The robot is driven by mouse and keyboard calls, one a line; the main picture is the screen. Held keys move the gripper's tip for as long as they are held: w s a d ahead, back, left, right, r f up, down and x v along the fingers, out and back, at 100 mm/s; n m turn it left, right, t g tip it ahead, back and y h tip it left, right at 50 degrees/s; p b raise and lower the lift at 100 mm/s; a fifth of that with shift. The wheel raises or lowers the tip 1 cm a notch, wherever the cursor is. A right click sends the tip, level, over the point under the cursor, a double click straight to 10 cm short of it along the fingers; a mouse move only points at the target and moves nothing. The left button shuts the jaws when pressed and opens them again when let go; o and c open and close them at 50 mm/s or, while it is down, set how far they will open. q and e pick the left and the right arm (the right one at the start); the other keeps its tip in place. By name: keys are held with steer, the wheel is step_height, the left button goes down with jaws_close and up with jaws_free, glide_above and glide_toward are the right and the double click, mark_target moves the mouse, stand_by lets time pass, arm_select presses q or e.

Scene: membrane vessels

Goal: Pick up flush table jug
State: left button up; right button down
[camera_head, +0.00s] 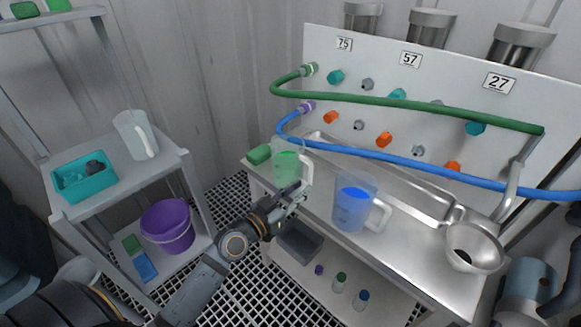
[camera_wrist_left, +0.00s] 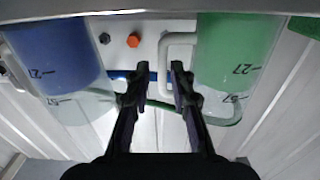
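A clear jug with green liquid (camera_head: 287,165) stands on the metal table (camera_head: 415,250) near its left end; its handle faces right. A similar jug with blue liquid (camera_head: 352,208) stands to its right. My left gripper (camera_head: 298,192) is at the green jug's handle, low in front of it. In the left wrist view the picture is upside down; the gripper (camera_wrist_left: 159,76) has its fingers apart, with the green jug's (camera_wrist_left: 235,50) white handle appearing between them. Contact cannot be told. The blue jug (camera_wrist_left: 55,50) shows at the left. My right gripper is out of view.
A green sponge-like block (camera_head: 259,154) lies left of the green jug. A metal funnel (camera_head: 474,246) is at the table's right. Behind are a panel with valves, a green hose (camera_head: 420,106) and a blue hose (camera_head: 400,160). An empty jug (camera_head: 134,135) stands on the left shelf.

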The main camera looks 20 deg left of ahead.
mark_target(309, 181)
arm_select(q)
steer(key=x, duration=0.5)
steer(key=shift+w+a+p, duration=0.1)
steer(key=shift+w+p, duration=0.1)
steer(key=shift+p, duration=0.2)
jaws_close()
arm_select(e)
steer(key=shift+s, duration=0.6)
arm_select(q)
steer(key=shift+r, duration=0.1)
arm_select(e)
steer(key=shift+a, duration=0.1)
